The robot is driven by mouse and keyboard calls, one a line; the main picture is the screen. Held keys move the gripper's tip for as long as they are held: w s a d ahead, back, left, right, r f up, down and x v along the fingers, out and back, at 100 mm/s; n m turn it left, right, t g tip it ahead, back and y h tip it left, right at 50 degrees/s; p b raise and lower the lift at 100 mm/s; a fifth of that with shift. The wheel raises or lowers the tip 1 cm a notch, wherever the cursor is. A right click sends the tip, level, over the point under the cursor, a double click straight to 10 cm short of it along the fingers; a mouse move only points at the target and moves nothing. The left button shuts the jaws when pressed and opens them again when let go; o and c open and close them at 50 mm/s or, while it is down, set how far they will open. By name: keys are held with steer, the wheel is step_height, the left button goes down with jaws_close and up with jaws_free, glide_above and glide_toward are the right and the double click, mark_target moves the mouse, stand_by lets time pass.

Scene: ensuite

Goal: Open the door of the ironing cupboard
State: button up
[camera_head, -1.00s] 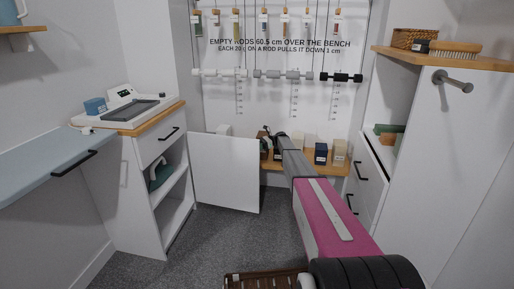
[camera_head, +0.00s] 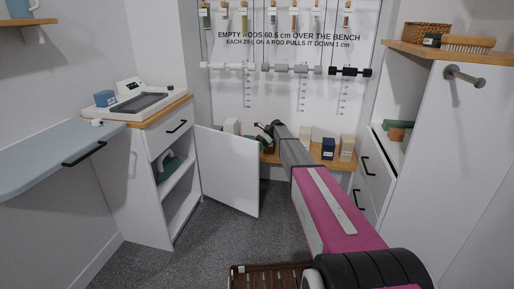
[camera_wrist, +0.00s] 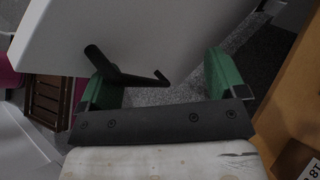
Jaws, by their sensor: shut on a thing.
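The ironing cupboard (camera_head: 137,195) is the white unit at left in the head view. An iron (camera_head: 168,165) stands on its inner shelf. Its white door (camera_head: 228,172) stands wide open, hinged at the cupboard's far edge. In the wrist view, the door (camera_wrist: 150,35) fills the upper left, with a black bar handle (camera_wrist: 130,76) on its face. My gripper (camera_wrist: 165,80) has green fingers on either side of the handle and is shut on it.
A wooden bench (camera_head: 277,157) with several small boxes runs along the back wall. A drawer unit (camera_head: 376,170) stands at right. A brown slatted thing (camera_head: 268,278) lies at the bottom near my base. Grey carpet (camera_head: 215,245) is clear between the cupboard and my arm.

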steer(key=shift+w+d+r, duration=0.1)
steer(key=shift+w+d, duration=0.4)
steer(key=shift+w, duration=0.35)
steer(key=shift+w+d+r, duration=0.1)
steer(key=shift+w+d, duration=0.4)
steer(key=shift+w, duration=0.35)
steer(key=c, duration=0.6)
steer(key=shift+w+d+f, duration=0.1)
steer(key=shift+w+d, duration=0.75)
steer(key=shift+d, duration=0.25)
steer(key=shift+w+d, duration=0.9)
steer(key=shift+d, duration=0.25)
steer(key=shift+w+d+f, duration=0.1)
steer(key=shift+w+d, duration=0.75)
steer(key=shift+d, duration=0.25)
steer(key=shift+c, duration=0.2)
